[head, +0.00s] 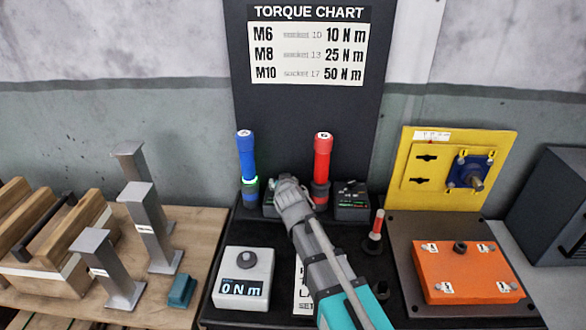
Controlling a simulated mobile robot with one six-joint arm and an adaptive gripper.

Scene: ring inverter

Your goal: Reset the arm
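My arm (345,300), teal and grey, reaches up from the bottom edge over the black bench. Its grey end, my gripper (287,188), is in front of the two upright torque tools, between the blue one (246,160) and the red one (322,158). The fingers are too small and too much foreshortened to tell open from shut, and I cannot tell whether they hold or touch anything. The arm hides part of the bench and a white label sheet (299,290).
A grey box with a knob and display reading "0 N m" (243,277) stands left of my arm. A small red-handled tool (376,225) stands right. Further right are an orange plate (467,270) and a yellow panel (418,190). Metal posts (108,270) stand left.

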